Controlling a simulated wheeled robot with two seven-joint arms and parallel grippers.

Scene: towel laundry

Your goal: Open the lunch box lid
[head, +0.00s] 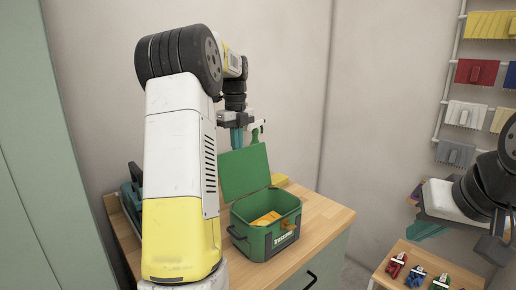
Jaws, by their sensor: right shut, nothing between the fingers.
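The green lunch box (262,243) stands on the wooden countertop. Its green lid (243,172) is open and stands up at the back left edge. Yellow-orange items (266,219) lie inside. My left gripper (237,140) points down just behind the top of the lid. The lid covers its fingertips, so I cannot tell whether it touches the lid or whether it is open. My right gripper (427,231) is at the right, well apart from the box, with its teal fingers shut and empty.
A dark teal case (130,190) is at the counter's left, partly hidden by my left arm. A low wooden table (398,248) with red, blue and green clips is at right. A wall rack (440,120) holds coloured towels.

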